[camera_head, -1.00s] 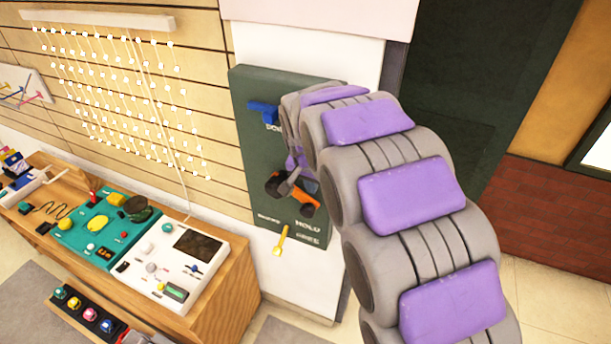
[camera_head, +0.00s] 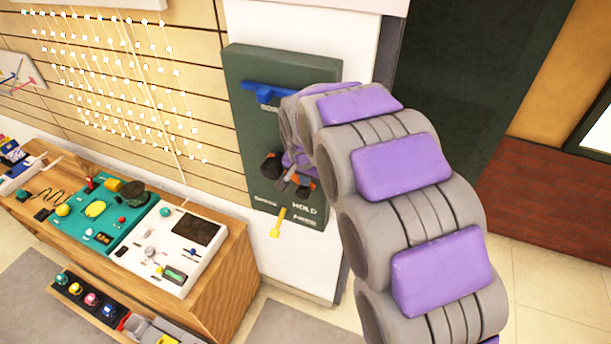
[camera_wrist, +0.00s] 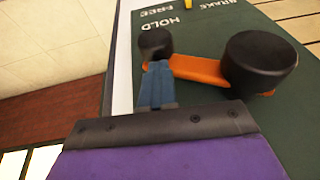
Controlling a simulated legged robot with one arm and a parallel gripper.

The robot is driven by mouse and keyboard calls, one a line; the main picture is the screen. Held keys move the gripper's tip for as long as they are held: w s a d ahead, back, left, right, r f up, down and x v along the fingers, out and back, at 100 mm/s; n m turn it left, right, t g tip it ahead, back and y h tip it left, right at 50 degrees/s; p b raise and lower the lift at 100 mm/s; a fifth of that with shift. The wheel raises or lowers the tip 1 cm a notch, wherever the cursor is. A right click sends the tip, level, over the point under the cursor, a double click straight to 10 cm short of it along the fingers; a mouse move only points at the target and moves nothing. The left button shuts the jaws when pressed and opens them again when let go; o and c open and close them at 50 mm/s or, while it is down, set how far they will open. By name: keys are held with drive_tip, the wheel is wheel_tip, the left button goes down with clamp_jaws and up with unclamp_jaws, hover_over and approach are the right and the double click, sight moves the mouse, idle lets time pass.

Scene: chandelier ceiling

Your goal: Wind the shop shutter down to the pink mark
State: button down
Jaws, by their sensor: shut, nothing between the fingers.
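A dark green wall panel (camera_head: 245,120) carries a blue lever (camera_head: 262,91), an orange crank and a yellow lever (camera_head: 277,224). The yellow lever hangs at the panel's lower edge by the words BRAKE and HOLD. In the wrist view the orange crank (camera_wrist: 205,72) has a large black knob (camera_wrist: 262,62) at one end and a smaller one (camera_wrist: 155,43) at the other. My gripper (camera_wrist: 156,80) is shut and empty, its tips by the crank arm near the smaller knob; I cannot tell whether they touch. In the head view my arm partly hides the crank. I cannot make out a shutter or pink mark.
Left of the panel, strands of white beads (camera_head: 110,85) hang on the slatted wall. Below stands a wooden bench (camera_head: 215,290) with a teal console (camera_head: 95,228) and a white console (camera_head: 165,250). A dark doorway (camera_head: 470,90) and brick wall (camera_head: 560,200) are on the right.

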drive_tip(key=shift+a+f+y, duration=0.15)
drive_tip(key=shift+f+y, duration=0.15)
drive_tip(key=shift+f, duration=0.35)
drive_tip(key=shift+a, duration=0.35)
